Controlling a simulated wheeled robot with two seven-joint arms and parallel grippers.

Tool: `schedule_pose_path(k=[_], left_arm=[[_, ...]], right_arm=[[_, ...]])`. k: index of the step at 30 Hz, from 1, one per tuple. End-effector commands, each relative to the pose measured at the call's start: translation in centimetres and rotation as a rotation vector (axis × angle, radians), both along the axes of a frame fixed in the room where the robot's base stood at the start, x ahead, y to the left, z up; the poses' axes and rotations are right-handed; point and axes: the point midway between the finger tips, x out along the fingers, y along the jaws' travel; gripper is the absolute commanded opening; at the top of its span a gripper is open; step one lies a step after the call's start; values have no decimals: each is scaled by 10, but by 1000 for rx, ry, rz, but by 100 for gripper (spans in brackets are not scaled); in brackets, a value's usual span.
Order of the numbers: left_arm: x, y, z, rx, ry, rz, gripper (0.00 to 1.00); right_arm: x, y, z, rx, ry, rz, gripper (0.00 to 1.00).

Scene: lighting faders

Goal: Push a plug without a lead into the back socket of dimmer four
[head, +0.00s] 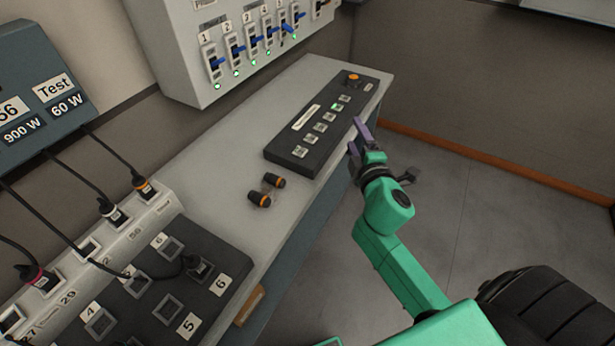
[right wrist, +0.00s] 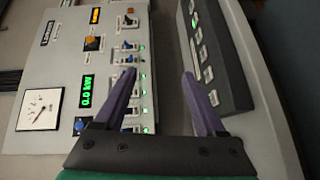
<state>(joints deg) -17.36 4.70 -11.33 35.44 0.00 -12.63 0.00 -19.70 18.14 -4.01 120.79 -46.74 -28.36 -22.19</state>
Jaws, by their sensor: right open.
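Two short black plugs with orange bands and no leads, one nearer (head: 259,199) and one farther (head: 273,181), lie on the grey bench. The dark dimmer block (head: 236,262) stands at the lower left, with square sockets and labels 4, 5 and 6. A socket beside a label 4 (head: 99,321) looks empty; I cannot tell whether it is the back one. A black plug with a lead sits in a socket beside a label 6 (head: 200,268). My right gripper (head: 357,137) is open and empty by the bench's right edge, its fingers also showing in the right wrist view (right wrist: 159,75). My left gripper is out of view.
A black button console (head: 284,155) lies on the bench beside my right gripper. The fader panel (head: 176,60) rises behind it. A pale socket strip (head: 170,207) with several leaded plugs runs along the left. Bench between plugs and strip is clear.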

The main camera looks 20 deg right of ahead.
Motion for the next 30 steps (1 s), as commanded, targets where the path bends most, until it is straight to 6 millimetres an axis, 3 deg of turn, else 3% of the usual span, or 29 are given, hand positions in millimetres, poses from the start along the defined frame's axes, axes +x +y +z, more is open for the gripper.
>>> schedule_pose_path(k=[1,2,4,5,7,10,13,17,30], left_arm=[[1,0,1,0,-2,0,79],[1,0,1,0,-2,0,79],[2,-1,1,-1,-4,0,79],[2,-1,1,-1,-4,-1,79],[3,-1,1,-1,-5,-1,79],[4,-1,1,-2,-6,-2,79],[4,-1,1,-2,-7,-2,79],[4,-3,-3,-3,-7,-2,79],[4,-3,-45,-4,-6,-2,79]], right_arm=[[14,23,29,-255,-87,126,72],[21,42,40,-424,-129,215,72],[28,88,39,-813,-188,430,72],[30,105,29,-973,-195,527,72],[28,130,-12,-1301,-175,754,72],[18,131,-73,-1617,-96,1032,72],[9,121,-106,-1748,-35,1183,72],[9,122,-119,-1773,-21,1223,72],[56,161,-160,-1769,-24,1219,72]])
